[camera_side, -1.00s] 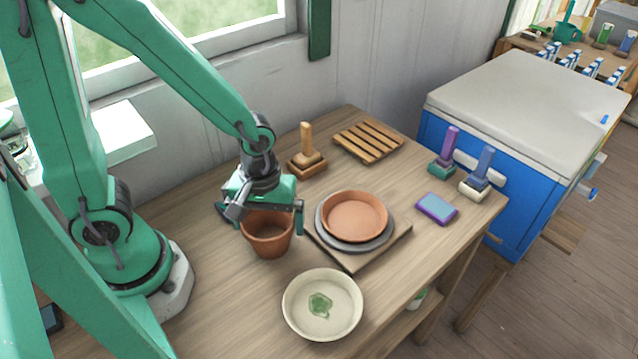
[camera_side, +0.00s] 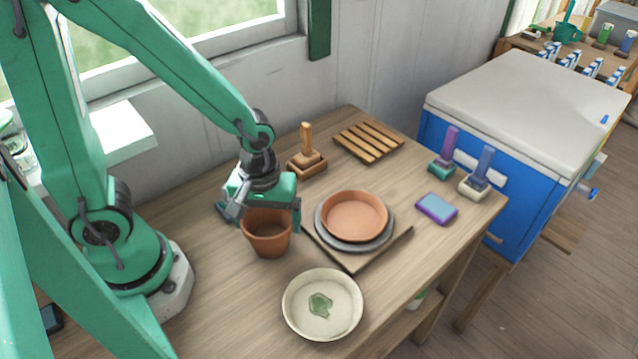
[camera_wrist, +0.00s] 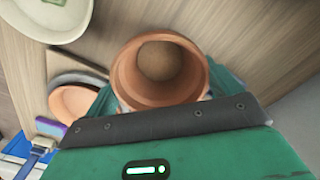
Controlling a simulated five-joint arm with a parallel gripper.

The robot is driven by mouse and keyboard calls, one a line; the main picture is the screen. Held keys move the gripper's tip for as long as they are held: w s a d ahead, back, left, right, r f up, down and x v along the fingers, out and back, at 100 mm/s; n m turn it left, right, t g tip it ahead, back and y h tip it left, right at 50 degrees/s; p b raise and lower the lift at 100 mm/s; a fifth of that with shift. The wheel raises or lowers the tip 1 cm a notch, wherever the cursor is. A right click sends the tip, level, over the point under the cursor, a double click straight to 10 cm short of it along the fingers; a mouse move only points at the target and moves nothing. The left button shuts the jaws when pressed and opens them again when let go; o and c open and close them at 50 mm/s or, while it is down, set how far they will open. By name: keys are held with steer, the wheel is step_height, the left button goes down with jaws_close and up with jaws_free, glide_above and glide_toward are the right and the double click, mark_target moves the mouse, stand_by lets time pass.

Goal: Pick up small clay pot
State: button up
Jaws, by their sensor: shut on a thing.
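The small clay pot (camera_side: 268,240) is terracotta and stands upright on the wooden table in the side view. My gripper (camera_side: 270,212) is at its rim from above and behind, shut on it. In the wrist view the pot (camera_wrist: 160,70) shows its open, empty inside, with parts of my green gripper (camera_wrist: 165,92) on both sides of it. The pot's far side is hidden by my gripper in the side view. I cannot see a gap between the pot's base and the table.
A terracotta saucer (camera_side: 354,215) sits on a grey plate on a board, right of the pot. A cream bowl (camera_side: 347,319) with a green piece stands in front. A wooden stamp (camera_side: 307,157), slatted rack (camera_side: 368,142) and purple-edged sponge (camera_side: 436,208) lie farther back.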

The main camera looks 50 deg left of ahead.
steer(key=s+d+r, duration=0.8)
steer(key=r, duration=0.2)
steer(key=shift+s+r, duration=0.25)
steer(key=shift+r, duration=0.05)
stand_by(0.4)
stand_by(0.7)
